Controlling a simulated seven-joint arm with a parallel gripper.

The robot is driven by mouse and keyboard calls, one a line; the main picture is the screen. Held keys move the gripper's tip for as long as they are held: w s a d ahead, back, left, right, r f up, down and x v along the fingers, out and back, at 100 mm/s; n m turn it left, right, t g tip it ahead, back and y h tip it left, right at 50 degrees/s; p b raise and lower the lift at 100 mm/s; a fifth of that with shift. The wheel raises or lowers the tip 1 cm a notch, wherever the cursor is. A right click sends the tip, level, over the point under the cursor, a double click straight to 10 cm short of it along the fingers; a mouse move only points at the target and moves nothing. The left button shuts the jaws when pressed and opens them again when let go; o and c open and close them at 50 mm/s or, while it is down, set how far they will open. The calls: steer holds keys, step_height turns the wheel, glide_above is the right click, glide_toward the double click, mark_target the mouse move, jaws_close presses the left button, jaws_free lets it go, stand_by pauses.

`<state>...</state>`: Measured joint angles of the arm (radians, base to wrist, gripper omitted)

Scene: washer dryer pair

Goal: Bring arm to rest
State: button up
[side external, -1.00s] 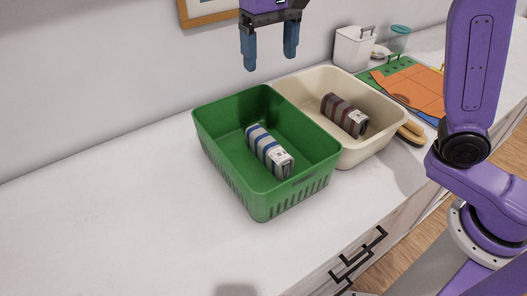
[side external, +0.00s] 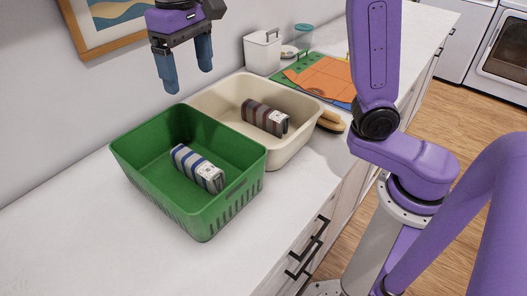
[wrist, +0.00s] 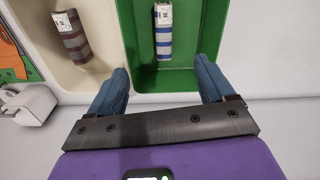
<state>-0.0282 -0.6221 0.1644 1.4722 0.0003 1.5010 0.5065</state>
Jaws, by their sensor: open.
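My gripper (side external: 189,80) is open and empty, fingers pointing down, above and behind the two bins near the wall. In the wrist view the fingers (wrist: 162,68) are spread with nothing between them. A green bin (side external: 160,202) stands on the counter with a blue-and-white striped pack (side external: 198,168) lying inside it. The pack also shows in the wrist view (wrist: 164,35). Beside it, a cream bin (side external: 296,140) holds a dark red-and-grey striped pack (side external: 264,117), also seen in the wrist view (wrist: 71,38). The gripper touches neither bin nor pack.
A white canister (side external: 262,52), a teal-rimmed cup (side external: 303,38) and orange and green mats (side external: 325,75) are at the back. A wooden brush (side external: 331,121) lies beside the cream bin. A picture frame (side external: 105,22) hangs on the wall. The counter's front left is clear.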

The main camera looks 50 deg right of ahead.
steer(key=s+d+f+n, duration=0.3)
steer(key=s+d+f, duration=0.1)
steer(key=s, duration=0.4)
steer(key=s+d+f+n, duration=0.4)
steer(key=s+d+f, duration=0.1)
steer(key=s, duration=0.3)
steer(key=s+d+f+n, duration=0.4)
steer(key=s+d+f, duration=0.1)
steer(key=s+d, duration=0.2)
steer(key=shift+s+f, duration=0.15)
steer(key=shift+s, duration=0.6)
